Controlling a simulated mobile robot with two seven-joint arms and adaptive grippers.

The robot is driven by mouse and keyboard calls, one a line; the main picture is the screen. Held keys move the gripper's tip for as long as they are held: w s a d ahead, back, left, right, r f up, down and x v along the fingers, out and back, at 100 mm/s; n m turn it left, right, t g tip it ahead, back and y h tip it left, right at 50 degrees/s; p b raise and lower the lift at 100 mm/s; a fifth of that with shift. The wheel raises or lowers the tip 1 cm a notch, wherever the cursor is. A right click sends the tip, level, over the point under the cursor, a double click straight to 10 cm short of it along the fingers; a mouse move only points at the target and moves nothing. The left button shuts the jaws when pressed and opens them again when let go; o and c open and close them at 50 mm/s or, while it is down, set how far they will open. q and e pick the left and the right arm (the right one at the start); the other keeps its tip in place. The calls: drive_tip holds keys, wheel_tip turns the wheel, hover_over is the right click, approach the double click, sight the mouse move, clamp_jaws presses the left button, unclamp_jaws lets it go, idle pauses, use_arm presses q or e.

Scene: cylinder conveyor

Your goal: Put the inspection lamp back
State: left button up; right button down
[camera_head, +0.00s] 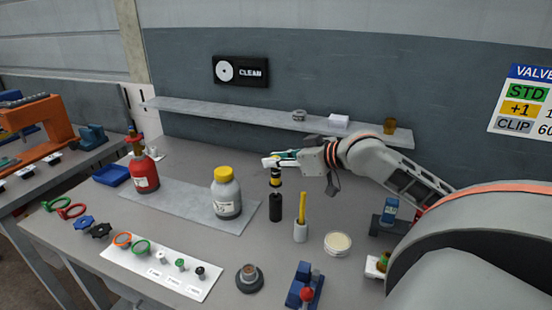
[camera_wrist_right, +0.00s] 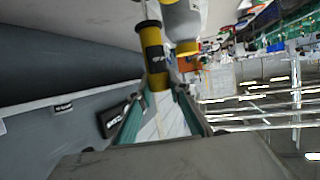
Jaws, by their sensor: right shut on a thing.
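The inspection lamp (camera_head: 275,182) looks like a slim black cylinder with yellow bands, and it stands upright near the middle of the bench in the head view. My right gripper (camera_head: 282,160) is shut on its upper part, with the arm coming in from the right. In the right wrist view the lamp (camera_wrist_right: 152,45) extends out from between the teal-sided fingers (camera_wrist_right: 160,105). My left gripper is not in view.
A yellow-capped jar (camera_head: 227,195) stands left of the lamp, and a white cup with a yellow stick (camera_head: 300,230) stands close to its right. A round pale dish (camera_head: 338,243) is further right. A wall shelf (camera_head: 240,115) runs behind. A red bottle (camera_head: 144,173) is at the left.

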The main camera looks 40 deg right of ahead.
sight(276, 173)
drive_tip(key=shift+f+b, duration=0.55)
drive_tip(key=shift+f, duration=1.65)
drive_tip(key=c, duration=1.8)
unclamp_jaws()
wheel_tip(276, 173, up, 2)
drive_tip(key=shift+r+p, duration=0.1)
drive_tip(key=shift+p, duration=0.95)
drive_tip(key=shift+r, duration=1.95)
